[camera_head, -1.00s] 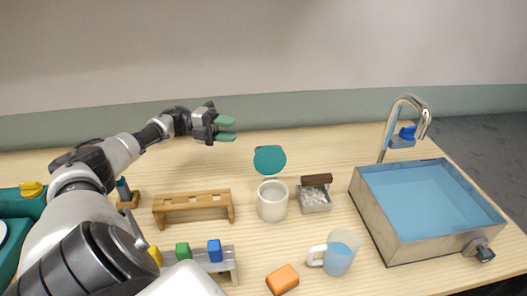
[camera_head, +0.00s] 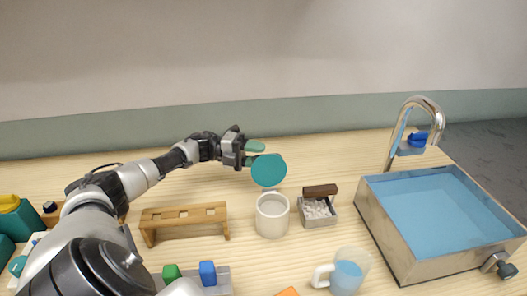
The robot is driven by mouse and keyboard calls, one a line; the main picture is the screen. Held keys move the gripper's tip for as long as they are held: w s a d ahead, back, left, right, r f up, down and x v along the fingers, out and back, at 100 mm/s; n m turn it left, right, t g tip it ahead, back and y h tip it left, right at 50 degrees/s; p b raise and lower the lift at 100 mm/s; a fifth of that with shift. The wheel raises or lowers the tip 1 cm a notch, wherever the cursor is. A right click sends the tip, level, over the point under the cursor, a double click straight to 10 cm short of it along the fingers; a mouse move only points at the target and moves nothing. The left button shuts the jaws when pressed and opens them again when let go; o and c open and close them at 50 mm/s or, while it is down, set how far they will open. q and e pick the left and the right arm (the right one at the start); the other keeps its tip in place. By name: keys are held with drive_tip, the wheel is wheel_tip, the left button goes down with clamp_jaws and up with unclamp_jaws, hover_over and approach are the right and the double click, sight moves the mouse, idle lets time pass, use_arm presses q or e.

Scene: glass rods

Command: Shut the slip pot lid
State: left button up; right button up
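The slip pot (camera_head: 272,219) is a white round pot standing open on the table in the middle of the head view. Its teal round lid (camera_head: 269,171) stands raised at the pot's back edge. My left gripper (camera_head: 256,153) is just behind and left of the lid's upper part, with green fingertips pointing right. A gap shows between the fingers and nothing is seen held in them. The lower fingertip overlaps the lid's edge in the picture; I cannot tell whether they touch. My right gripper is not in view.
A wooden rack (camera_head: 184,216) stands left of the pot. A small open box (camera_head: 319,209) with white pieces sits right of it. A glass mug (camera_head: 346,270) is in front, and a sink (camera_head: 440,215) with a tap (camera_head: 412,120) is at the right.

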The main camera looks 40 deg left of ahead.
use_arm(q)
drive_tip(key=shift+x, duration=0.9)
drive_tip(key=shift+c, duration=0.3)
clamp_jaws()
